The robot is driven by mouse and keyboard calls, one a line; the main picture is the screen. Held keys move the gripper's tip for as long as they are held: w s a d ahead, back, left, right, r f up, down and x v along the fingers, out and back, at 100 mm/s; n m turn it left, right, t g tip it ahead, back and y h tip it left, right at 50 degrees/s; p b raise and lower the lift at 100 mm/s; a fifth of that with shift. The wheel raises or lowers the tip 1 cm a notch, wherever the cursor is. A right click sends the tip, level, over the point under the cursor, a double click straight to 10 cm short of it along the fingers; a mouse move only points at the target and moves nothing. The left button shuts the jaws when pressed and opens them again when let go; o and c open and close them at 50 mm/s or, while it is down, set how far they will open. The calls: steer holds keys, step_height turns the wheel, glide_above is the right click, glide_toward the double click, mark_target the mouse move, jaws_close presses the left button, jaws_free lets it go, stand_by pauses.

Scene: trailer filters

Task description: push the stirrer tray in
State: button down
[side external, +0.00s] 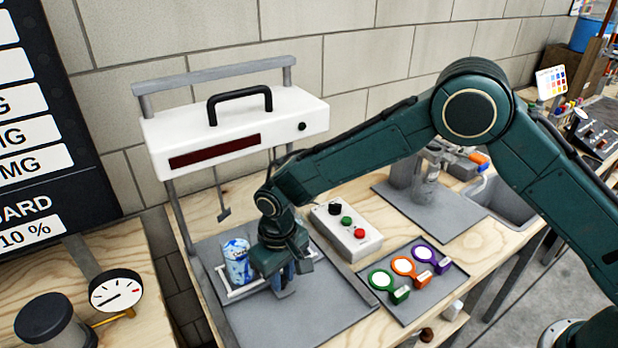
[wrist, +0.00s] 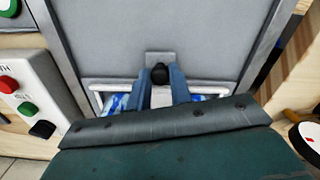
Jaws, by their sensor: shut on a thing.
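The stirrer tray shows as a white-railed frame (side external: 243,291) on the grey base plate of the stirrer stand. A blue-and-white marbled jar (side external: 238,262) stands upright on it. In the wrist view the tray's white front rail (wrist: 212,89) has a small grey tab with a black knob (wrist: 160,73). My gripper (wrist: 160,82) has its blue fingers on either side of this knob, shut on it. In the side view my gripper (side external: 284,279) is low at the jar's right, and hides part of the tray. A stirring paddle (side external: 223,205) hangs from the stand's head, behind the jar.
The white stirrer head (side external: 235,125) with a black handle spans above on posts. A control box (side external: 346,230) with buttons stands right of my gripper. A grey mat (side external: 412,303) holds green, orange and purple round-ended tools. The base plate's front is bare.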

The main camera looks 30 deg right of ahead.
steer(key=shift+w, duration=2.45)
steer(key=c, duration=1.3)
jaws_free()
steer(key=shift+o, duration=0.2)
steer(key=shift+s, duration=0.2)
steer(key=s, duration=1.4)
steer(key=shift+s+r, duration=0.1)
steer(key=shift+r, duration=0.25)
step_height(320, 180, up, 13)
steer(key=s+d+r+m+t, duration=0.1)
steer(key=s+d+r, duration=0.1)
steer(key=d+r, duration=0.8)
steer(key=shift+d+r+t+y, duration=0.15)
steer(key=shift+d+t+y, duration=0.25)
steer(key=shift+d, duration=1.05)
